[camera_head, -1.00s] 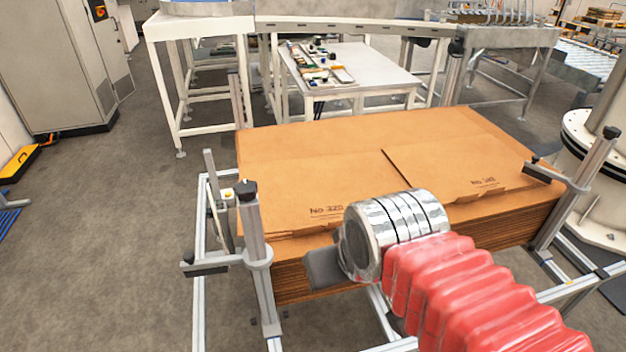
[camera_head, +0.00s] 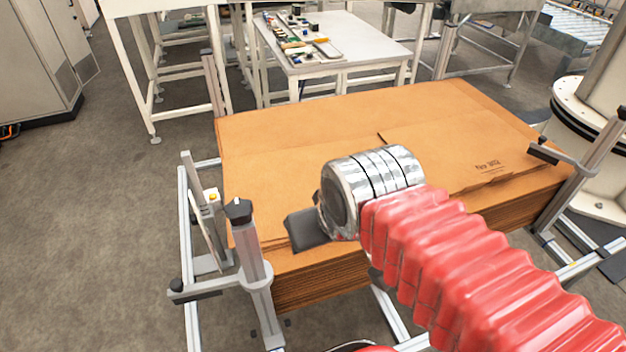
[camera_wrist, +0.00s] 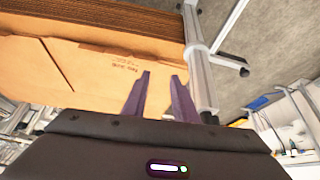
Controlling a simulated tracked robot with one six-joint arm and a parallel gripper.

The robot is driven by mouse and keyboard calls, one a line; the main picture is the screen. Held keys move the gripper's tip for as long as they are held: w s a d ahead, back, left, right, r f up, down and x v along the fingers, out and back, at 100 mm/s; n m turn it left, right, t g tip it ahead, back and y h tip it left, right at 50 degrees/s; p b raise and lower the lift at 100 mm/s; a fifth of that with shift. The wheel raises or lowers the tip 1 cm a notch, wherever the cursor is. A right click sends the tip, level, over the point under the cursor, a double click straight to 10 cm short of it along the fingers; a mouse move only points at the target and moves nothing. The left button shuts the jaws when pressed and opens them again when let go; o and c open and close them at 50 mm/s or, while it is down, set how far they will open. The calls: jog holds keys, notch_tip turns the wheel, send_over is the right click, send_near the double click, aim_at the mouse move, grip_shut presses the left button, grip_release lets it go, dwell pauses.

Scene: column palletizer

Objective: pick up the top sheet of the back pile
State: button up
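A thick stack of brown cardboard sheets (camera_head: 290,120) lies flat in a metal frame in the head view. Its top shows overlapping flaps and a printed mark at the right. I cannot tell separate front and back piles apart. My gripper (camera_head: 306,230) is over the near left part of the top, by the front edge; its grip end is mostly hidden by my wrist. In the wrist view the two fingers of my gripper (camera_wrist: 160,76) are apart with nothing between them. The printed cardboard top (camera_wrist: 75,65) lies beyond them; contact cannot be told.
A grey post with a clamp (camera_head: 250,250) stands at the stack's near left corner, close to my gripper. Another post (camera_head: 590,165) stands at the right. A white table with small parts (camera_head: 345,45) is behind the stack. Open floor (camera_head: 90,230) lies at the left.

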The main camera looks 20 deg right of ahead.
dwell(0.3)
jog(key=w+d+f+n+g, duration=0.1)
jog(key=w+d+f+n, duration=0.2)
jog(key=d, duration=0.4)
jog(key=w+d+f+n+g, duration=0.1)
jog(key=w+d+f+n, duration=0.2)
jog(key=w+d+n, duration=0.2)
jog(key=w+d+f+n, duration=0.4)
jog(key=d+n, duration=0.4)
jog(key=d, duration=0.1)
jog(key=shift+w+d+g, duration=0.15)
jog(key=shift+w+g, duration=0.15)
jog(key=shift+g, duration=0.1)
jog(key=shift+f, duration=0.1)
jog(key=x, duration=0.8)
jog(key=shift+f, duration=0.15)
jog(key=shift+w+d+f, duration=0.1)
jog(key=shift+d+x, duration=0.2)
jog(key=shift+x, duration=2.3)
jog(key=shift+w, duration=0.15)
